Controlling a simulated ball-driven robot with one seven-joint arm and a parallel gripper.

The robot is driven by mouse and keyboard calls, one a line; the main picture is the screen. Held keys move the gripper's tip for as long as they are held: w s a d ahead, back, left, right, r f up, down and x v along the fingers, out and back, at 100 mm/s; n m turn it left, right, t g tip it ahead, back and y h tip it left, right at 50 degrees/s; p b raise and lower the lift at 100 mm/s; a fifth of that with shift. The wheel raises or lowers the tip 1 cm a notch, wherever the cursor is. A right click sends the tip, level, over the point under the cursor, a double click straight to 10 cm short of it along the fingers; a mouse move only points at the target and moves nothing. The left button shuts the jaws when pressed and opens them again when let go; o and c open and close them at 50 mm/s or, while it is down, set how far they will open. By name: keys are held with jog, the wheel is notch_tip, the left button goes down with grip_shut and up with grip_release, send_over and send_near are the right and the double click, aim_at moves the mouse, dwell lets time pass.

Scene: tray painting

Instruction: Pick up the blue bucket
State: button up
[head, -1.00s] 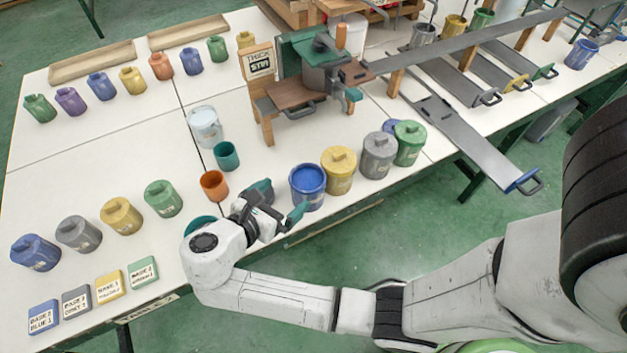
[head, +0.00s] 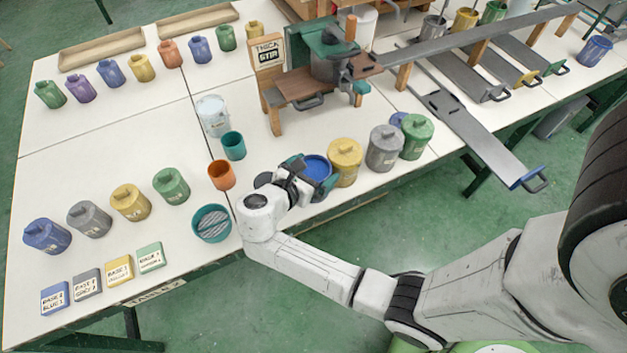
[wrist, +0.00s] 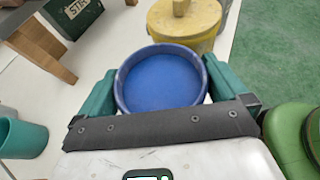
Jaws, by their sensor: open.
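The blue bucket (head: 317,170) stands on the white table near its front edge, open at the top with a blue inside. In the head view my gripper (head: 313,177) partly hides it. In the wrist view the blue bucket (wrist: 160,80) sits between the two green fingers of my gripper (wrist: 158,88). The fingers are open, one on each side of the bucket near its rim. I cannot tell whether they touch it.
A yellow lidded bucket (head: 345,160) stands close on the right, with grey (head: 384,148) and green (head: 416,137) ones beyond. An orange cup (head: 221,175), a teal cup (head: 233,146) and a teal pot (head: 211,223) stand to the left. A wooden stand (head: 275,95) is behind.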

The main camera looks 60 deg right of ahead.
jog(key=shift+c, duration=0.5)
jog(key=c, duration=1.3)
jog(key=shift+c, duration=0.4)
jog(key=shift+r, duration=0.15)
